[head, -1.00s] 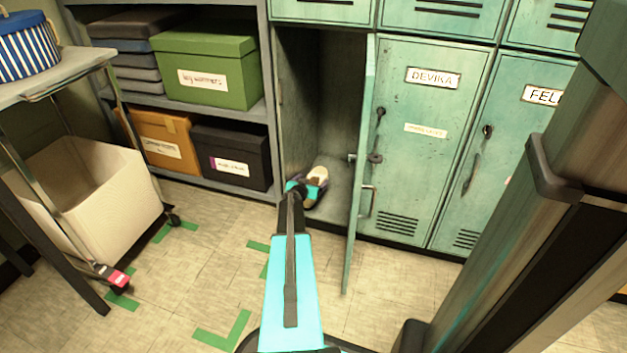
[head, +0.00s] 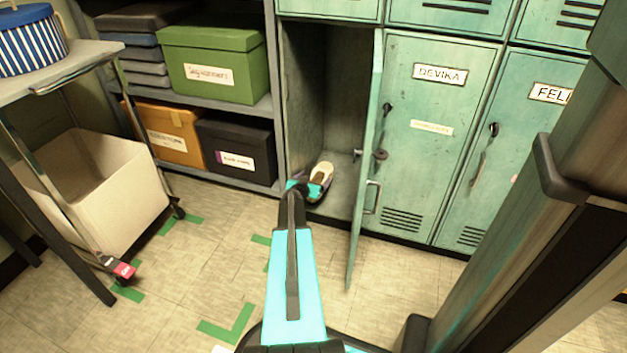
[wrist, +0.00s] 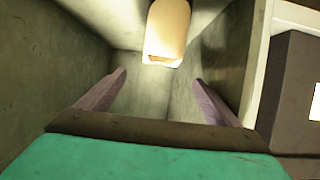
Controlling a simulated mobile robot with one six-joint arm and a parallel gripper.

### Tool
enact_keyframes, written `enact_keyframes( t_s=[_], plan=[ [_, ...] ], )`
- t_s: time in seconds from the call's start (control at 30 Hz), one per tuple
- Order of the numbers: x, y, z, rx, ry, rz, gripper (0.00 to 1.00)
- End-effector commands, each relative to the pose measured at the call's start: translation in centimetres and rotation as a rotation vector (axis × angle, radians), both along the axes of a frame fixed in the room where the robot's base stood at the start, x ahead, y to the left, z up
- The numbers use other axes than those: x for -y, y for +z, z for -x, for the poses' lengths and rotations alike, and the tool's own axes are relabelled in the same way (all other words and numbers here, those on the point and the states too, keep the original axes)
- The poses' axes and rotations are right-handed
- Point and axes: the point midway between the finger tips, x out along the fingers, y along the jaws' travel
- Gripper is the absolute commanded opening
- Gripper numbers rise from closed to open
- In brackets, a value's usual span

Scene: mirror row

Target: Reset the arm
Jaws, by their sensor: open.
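My gripper (head: 300,187) is low in the mouth of the open locker, at the end of my turquoise and black arm. In the wrist view my gripper (wrist: 160,88) is open, its two purplish fingers wide apart with nothing between them. A cream and tan shoe (head: 323,172) lies on the locker floor just beyond my gripper, partly hidden by it. The shoe (wrist: 167,32) also shows in the wrist view, past the fingertips and apart from them.
The open locker door (head: 365,170) stands just right of my arm. Closed lockers, one labelled DEVIKA (head: 440,75), continue to the right. Left are a shelf with a green box (head: 212,65) and a black box (head: 237,150), and a trolley with a cream bin (head: 105,190). Floor between is clear.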

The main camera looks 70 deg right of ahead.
Motion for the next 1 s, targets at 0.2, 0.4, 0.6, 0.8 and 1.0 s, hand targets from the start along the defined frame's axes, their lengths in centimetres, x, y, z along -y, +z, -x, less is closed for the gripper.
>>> enact_keyframes(
  t_s=[0.2, 0.4, 0.6, 0.8, 1.0],
  plan=[
    [0.0, 0.0, 0.0, 0.0, 0.0, 0.0, 0.86],
    [0.0, 0.0, 0.0, 0.0, -0.001, 0.001, 0.86],
    [-0.6, 0.5, 0.1, -0.016, -0.02, 0.014, 0.86],
    [-1.8, 1.9, 0.8, -0.055, -0.073, 0.045, 0.86],
    [-3.2, 3.3, 1.4, -0.09, -0.123, 0.068, 0.86]
  ],
)
